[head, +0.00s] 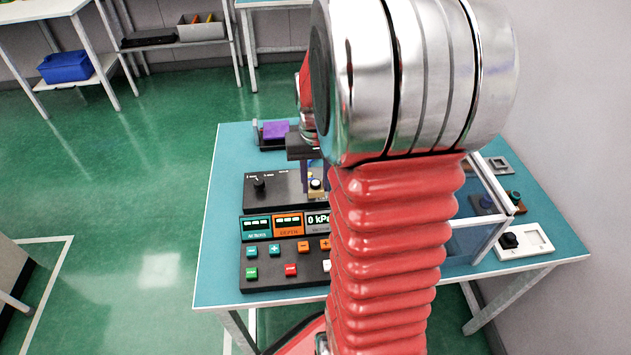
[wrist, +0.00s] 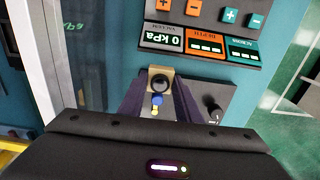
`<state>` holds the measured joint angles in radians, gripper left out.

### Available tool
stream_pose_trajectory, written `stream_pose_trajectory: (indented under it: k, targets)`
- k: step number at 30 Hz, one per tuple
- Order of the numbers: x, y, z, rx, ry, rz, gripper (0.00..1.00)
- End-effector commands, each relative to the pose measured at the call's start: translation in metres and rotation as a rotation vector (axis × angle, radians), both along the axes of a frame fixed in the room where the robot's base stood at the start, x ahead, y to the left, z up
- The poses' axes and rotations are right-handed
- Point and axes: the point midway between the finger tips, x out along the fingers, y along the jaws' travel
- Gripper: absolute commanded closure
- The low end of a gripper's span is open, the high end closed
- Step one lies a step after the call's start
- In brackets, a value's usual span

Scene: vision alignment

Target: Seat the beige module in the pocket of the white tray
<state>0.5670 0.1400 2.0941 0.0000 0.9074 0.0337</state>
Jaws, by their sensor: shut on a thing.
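The beige module (head: 317,196) has a round black lens, and it also shows in the wrist view (wrist: 152,72). My gripper (wrist: 160,82) is shut on it, with one dark finger on each side. A small blue and yellow part shows just below the lens in the wrist view. The module is over the black control panel; whether it touches the panel is hard to tell. The white tray (head: 520,254) lies at the table's right end in the head view. Its square pocket is empty, with a black knob to the left of it.
The black control panel (head: 262,275) carries buttons and displays, one reading 0 kPa. A clear, white-framed screen (head: 497,232) stands between the module and the white tray. A purple block (head: 276,130) sits at the back left. A grey tray (head: 502,163) is at the back right.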

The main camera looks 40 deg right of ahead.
Motion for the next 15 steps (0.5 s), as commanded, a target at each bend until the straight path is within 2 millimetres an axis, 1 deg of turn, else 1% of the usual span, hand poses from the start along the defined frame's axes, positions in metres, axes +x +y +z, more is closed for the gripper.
stream_pose_trajectory:
  k: [11, 14, 15]
  targets:
    - [0.0, 0.0, 0.001, -0.001, -0.001, 0.0, 0.95]
    - [0.001, 0.0, 0.009, -0.001, -0.002, 0.0, 0.95]
    - [0.001, -0.001, 0.015, -0.002, -0.003, 0.0, 0.95]
